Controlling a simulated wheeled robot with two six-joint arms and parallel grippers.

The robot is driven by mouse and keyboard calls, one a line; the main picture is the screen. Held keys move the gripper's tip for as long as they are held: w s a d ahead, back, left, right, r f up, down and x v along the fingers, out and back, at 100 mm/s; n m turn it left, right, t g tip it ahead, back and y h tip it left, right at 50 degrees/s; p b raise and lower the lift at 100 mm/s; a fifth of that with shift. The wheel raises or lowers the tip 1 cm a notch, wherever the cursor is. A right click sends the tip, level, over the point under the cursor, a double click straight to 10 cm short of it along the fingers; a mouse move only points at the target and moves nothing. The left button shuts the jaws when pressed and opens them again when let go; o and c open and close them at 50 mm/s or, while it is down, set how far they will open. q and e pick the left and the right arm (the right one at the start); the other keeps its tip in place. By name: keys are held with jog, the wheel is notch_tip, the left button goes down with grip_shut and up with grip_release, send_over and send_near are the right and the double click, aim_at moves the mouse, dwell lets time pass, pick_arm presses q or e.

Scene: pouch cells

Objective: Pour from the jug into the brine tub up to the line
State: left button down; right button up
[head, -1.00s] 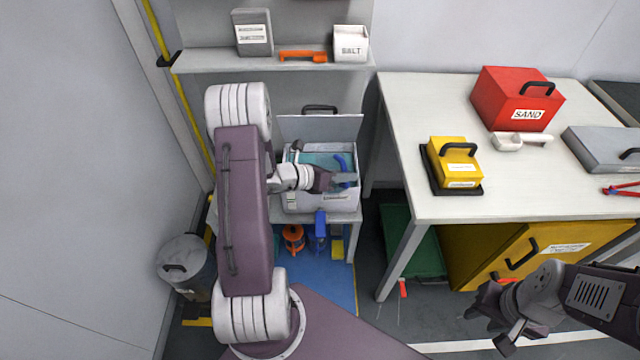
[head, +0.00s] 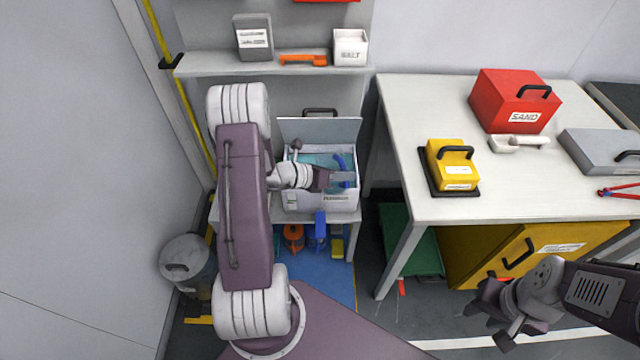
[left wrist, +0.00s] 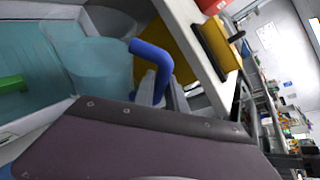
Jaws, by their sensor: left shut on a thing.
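The brine tub (head: 340,202) is a white box with an open lid and teal liquid inside, on a low bench. Its liquid also shows in the left wrist view (left wrist: 25,55). The jug (left wrist: 95,65) is see-through with a blue handle and is over the tub. In the head view mostly its blue handle (head: 344,163) shows. My left gripper (left wrist: 163,92) is shut on the handle. The jug's level and the fill line cannot be made out. My right gripper (head: 482,308) hangs at the lower right, away from the tub; its jaws are unclear.
A worktable (head: 420,195) stands right of the tub, with a yellow box (head: 450,160), a red SAND box (head: 512,100) and a white scoop (head: 520,143). A shelf (head: 215,63) is behind the tub. A grey bin (head: 188,262) stands at the left.

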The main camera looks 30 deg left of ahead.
pick_arm(q)
jog(key=shift+r, duration=0.15)
dwell(0.4)
jog(key=shift+a+r+p, duration=0.1)
jog(key=shift+r+p, duration=0.15)
jog(key=shift+p, duration=0.4)
jog(key=shift+r+h, duration=0.1)
jog(key=shift+h, duration=0.2)
jog(key=shift+w+a+r+n+p, duration=0.1)
jog(key=shift+r+n+p, duration=0.1)
jog(key=shift+n+p, duration=0.35)
dwell(0.4)
jog(key=shift+w+a+r+p, duration=0.1)
jog(key=shift+r+p, duration=0.2)
jog(key=shift+p, duration=0.4)
dwell(0.3)
jog(key=shift+r+p, duration=0.2)
jog(key=shift+p, duration=0.35)
jog(key=shift+a+n, duration=0.1)
jog(key=shift+n, duration=0.15)
